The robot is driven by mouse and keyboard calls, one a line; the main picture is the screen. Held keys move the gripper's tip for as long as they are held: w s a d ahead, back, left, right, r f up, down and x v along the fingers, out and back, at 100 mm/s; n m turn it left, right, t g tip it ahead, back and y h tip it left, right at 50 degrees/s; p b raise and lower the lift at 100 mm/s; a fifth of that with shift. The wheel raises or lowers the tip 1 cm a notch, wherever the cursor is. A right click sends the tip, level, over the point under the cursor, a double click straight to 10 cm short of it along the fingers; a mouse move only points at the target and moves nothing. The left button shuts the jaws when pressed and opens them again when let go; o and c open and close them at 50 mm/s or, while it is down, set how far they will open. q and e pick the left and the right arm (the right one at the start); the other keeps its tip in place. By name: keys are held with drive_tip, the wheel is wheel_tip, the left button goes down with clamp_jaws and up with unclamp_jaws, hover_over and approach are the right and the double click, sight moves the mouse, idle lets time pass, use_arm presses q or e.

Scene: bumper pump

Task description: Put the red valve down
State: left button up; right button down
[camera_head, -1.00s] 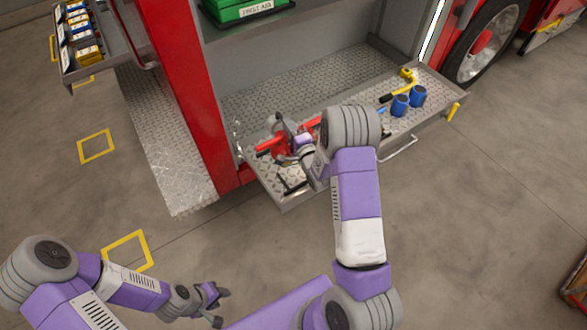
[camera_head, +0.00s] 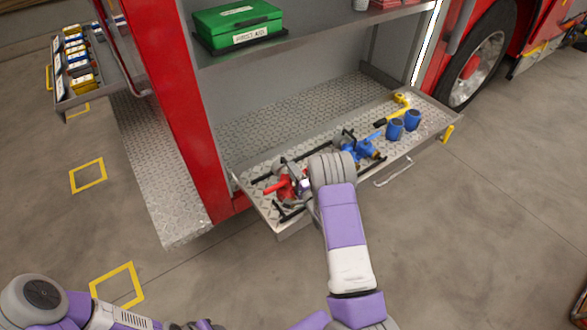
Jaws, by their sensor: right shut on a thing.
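The red valve (camera_head: 271,188) is at the left end of the pulled-out metal drawer (camera_head: 417,144), among black holder bars. My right gripper (camera_head: 291,182) is shut on it, reaching in from the right. The gripper and my wrist hide part of the valve. I cannot tell whether the valve touches the drawer floor. My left gripper (camera_head: 203,325) is at the bottom edge, mostly cut off, far from the drawer; its fingers do not show clearly.
A blue valve (camera_head: 363,147) lies in the drawer just right of my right wrist. Two blue cylinders (camera_head: 403,126) and a yellow-and-black tool (camera_head: 397,108) lie further right. A green first aid box (camera_head: 237,24) sits on the shelf above. A red post (camera_head: 175,110) stands left of the drawer.

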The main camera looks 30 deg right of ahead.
drive_tip(key=shift+w+f+b, duration=0.1)
drive_tip(key=shift+f+b, duration=0.25)
drive_tip(key=shift+f, duration=0.9)
drive_tip(key=shift+f, duration=0.15)
drive_tip(key=c, duration=1.5)
unclamp_jaws()
drive_tip(key=shift+f, duration=0.3)
drive_tip(key=o, duration=0.4)
drive_tip(key=s, duration=0.6)
drive_tip(key=s+p, duration=0.1)
drive_tip(key=s, duration=0.5)
drive_tip(key=shift+s+a+f, duration=0.15)
drive_tip(key=shift+s+a, duration=0.05)
